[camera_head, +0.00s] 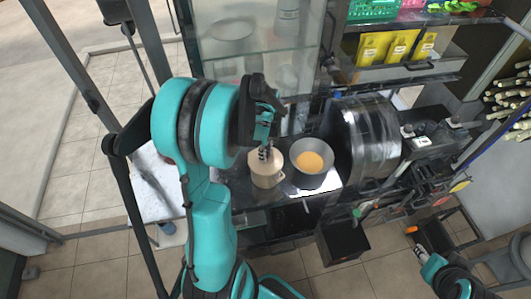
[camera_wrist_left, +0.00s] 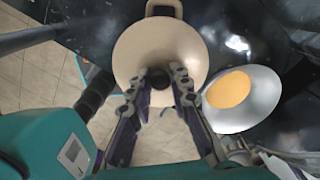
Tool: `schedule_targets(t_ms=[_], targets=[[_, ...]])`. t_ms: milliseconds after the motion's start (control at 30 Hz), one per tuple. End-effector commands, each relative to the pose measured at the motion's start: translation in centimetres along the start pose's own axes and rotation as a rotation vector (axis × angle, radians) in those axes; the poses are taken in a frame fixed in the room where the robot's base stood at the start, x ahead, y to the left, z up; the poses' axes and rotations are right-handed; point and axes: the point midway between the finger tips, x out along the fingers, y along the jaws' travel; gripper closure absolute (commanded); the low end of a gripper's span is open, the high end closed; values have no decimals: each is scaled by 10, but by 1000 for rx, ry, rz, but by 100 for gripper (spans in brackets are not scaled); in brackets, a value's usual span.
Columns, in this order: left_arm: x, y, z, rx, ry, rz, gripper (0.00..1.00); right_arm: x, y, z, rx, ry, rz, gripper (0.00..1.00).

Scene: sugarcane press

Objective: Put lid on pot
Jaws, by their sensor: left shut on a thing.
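The beige pot (camera_head: 267,180) stands on the dark counter, and its handle (camera_wrist_left: 163,6) shows at the top of the left wrist view. The round beige lid (camera_wrist_left: 160,48) is seen from above at the pot's top. My left gripper (camera_head: 266,153) is over the pot, with its fingers (camera_wrist_left: 158,82) shut on the lid's dark knob. The lid looks in line with the pot, but I cannot tell whether it rests on the rim or is just above it. Parts of my right arm show at the lower right of the head view; its finger state is unclear.
A grey metal bowl (camera_head: 313,178) with yellow-orange contents stands close to the right of the pot. The press with its shiny drum (camera_head: 370,140) is right of the bowl. A glass cabinet (camera_head: 255,60) rises behind. Yellow packets (camera_head: 397,47) sit on a shelf.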

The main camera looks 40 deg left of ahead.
Motion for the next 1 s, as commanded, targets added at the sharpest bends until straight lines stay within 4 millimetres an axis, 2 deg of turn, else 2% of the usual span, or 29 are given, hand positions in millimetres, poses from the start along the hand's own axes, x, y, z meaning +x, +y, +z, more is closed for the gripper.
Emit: schedule_targets(t_ms=[467, 500, 800, 1000], targets=[[10, 0, 0, 0, 0, 0, 100, 8, 0, 6, 0, 0, 0, 60], [9, 0, 0, 0, 0, 0, 73, 7, 0, 5, 0, 0, 0, 60], [8, 0, 0, 0, 0, 0, 73, 6, 0, 4, 0, 0, 0, 60], [-8, 0, 0, 0, 0, 0, 73, -4, 0, -2, 0, 0, 0, 60]])
